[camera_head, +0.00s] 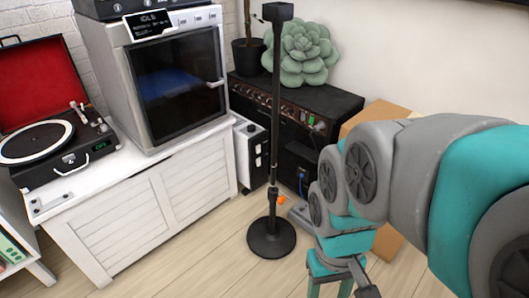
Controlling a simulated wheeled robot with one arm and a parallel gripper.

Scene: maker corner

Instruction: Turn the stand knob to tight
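The stand (275,110) is a black upright pole on a round black base (271,238), standing on the floor near the middle of the head view. A small orange knob (281,200) shows low on the right side of the pole, above the base. Its exact angle is too small to read. My gripper (338,281) is at the bottom edge, right of the base and apart from the knob. It is partly cut off by the frame, and I cannot tell whether its fingers are open or shut.
A white cabinet (115,215) stands left, bearing a record player (40,150) and a box-shaped machine (180,90). A black amplifier (335,105) with a succulent (302,55) is behind the stand. A cardboard box (388,235) is partly hidden by my arm. Floor before the base is clear.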

